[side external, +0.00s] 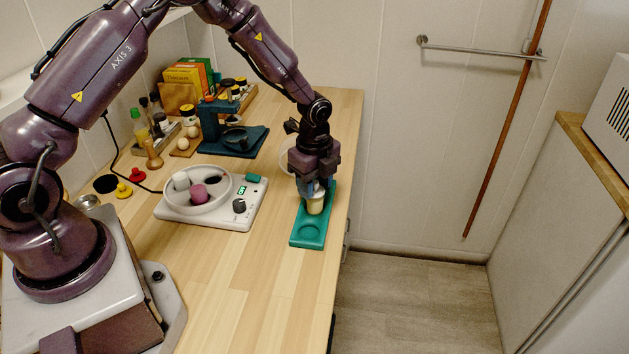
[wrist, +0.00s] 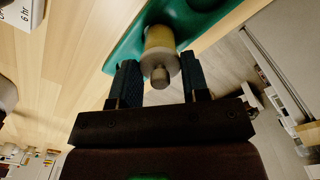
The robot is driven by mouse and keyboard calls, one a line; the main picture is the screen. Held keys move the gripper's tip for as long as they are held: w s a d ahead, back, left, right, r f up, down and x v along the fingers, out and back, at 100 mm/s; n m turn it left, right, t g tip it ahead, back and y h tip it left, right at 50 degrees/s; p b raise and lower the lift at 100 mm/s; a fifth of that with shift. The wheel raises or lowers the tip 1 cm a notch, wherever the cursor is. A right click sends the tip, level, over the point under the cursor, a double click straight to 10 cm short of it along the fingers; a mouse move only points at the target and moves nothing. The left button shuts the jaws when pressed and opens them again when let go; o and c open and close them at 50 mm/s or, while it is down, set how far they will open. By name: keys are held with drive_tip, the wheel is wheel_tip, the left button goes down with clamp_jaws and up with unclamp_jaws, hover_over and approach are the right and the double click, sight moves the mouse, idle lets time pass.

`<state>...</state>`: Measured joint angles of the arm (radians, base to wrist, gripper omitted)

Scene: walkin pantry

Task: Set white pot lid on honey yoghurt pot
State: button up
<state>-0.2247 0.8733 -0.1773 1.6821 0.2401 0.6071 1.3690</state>
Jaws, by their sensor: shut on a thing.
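The honey yoghurt pot (side external: 315,205), pale yellow, stands upright in the far part of a green tray (side external: 304,241). Its yellow side also shows in the wrist view (wrist: 160,38). The white pot lid (wrist: 158,69), a greyish disc with a knob, is at the pot's top in the wrist view. My gripper (side external: 317,188) points down directly above the pot. Whether the lid touches the pot's rim is hard to tell. In the side view the fingers mostly hide the lid.
A white appliance (side external: 240,216) with a round bowl holding pink and white pots stands left of the tray. A dark teal stand (side external: 232,140) and bottles are farther back. The tray lies near the counter's right edge. The front counter is clear.

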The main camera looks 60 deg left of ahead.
drive_tip(key=shift+f, duration=0.15)
drive_tip(key=o, duration=1.4)
drive_tip(key=shift+o, duration=0.2)
drive_tip(key=shift+r, duration=3.55)
